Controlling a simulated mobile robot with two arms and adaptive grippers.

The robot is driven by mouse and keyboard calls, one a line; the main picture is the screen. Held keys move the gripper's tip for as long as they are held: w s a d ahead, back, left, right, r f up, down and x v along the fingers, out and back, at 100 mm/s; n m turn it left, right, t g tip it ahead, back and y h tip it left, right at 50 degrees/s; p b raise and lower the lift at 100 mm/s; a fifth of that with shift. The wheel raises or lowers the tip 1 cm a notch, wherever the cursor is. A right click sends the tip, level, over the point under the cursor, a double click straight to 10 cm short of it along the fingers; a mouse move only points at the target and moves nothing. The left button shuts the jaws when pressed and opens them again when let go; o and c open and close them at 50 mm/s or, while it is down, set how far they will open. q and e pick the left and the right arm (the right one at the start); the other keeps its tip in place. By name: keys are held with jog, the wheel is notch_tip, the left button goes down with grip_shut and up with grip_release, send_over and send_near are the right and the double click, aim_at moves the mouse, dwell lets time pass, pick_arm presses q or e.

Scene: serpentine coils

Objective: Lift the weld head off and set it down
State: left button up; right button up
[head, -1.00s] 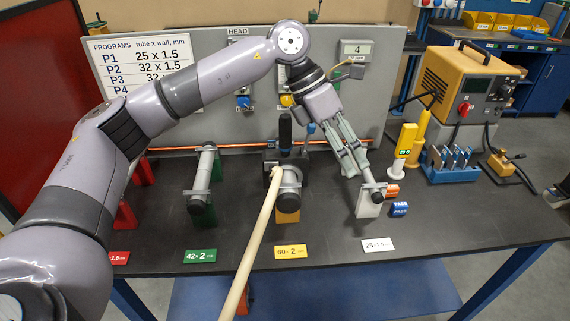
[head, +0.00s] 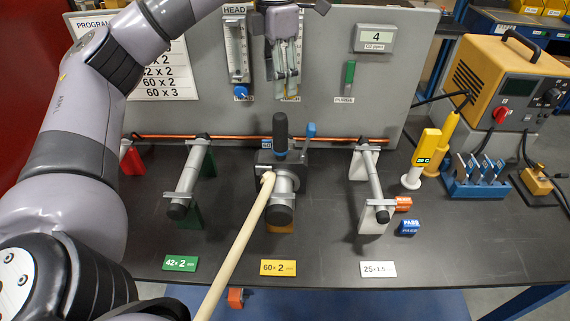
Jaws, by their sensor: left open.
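The weld head (head: 268,160) is a dark grey block with an upright black handle (head: 281,133) and a blue lever at its right. It sits on the tube of the middle stand, behind the yellow 60 x 2 label (head: 278,267). A beige hose or rod (head: 240,240) runs from its front down to the bottom edge. My left gripper (head: 287,90) points down with its fingers open and empty. In the picture it is just above the handle, in front of the grey panel, apart from the weld head. My right gripper is out of view.
Tube stands with a green 42 x 2 label (head: 180,263) and a white 25 x 1.5 label (head: 378,269) flank the middle one. Small orange and blue blocks (head: 409,227) lie right. The table front (head: 330,245) is mostly clear.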

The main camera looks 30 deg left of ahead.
aim_at(277, 115)
pick_arm(q)
jog(key=f, duration=0.5)
jog(key=shift+s+f+b, duration=0.15)
jog(key=shift+s+b, duration=0.15)
jog(key=shift+b, duration=0.1)
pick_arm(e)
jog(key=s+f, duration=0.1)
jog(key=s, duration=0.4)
pick_arm(q)
jog(key=f+p, duration=0.1)
jog(key=f, duration=0.3)
jog(key=shift+w, duration=0.2)
jog(key=shift+f+p, duration=0.25)
jog(key=shift+p, duration=0.05)
jog(key=f, duration=0.1)
jog(key=f+p, duration=0.1)
jog(key=f, duration=0.1)
jog(key=f+p, duration=0.1)
jog(key=shift+w+d+f, duration=0.1)
jog(key=shift+d+f, duration=0.15)
jog(key=shift+d, duration=0.15)
jog(key=shift+f, duration=0.3)
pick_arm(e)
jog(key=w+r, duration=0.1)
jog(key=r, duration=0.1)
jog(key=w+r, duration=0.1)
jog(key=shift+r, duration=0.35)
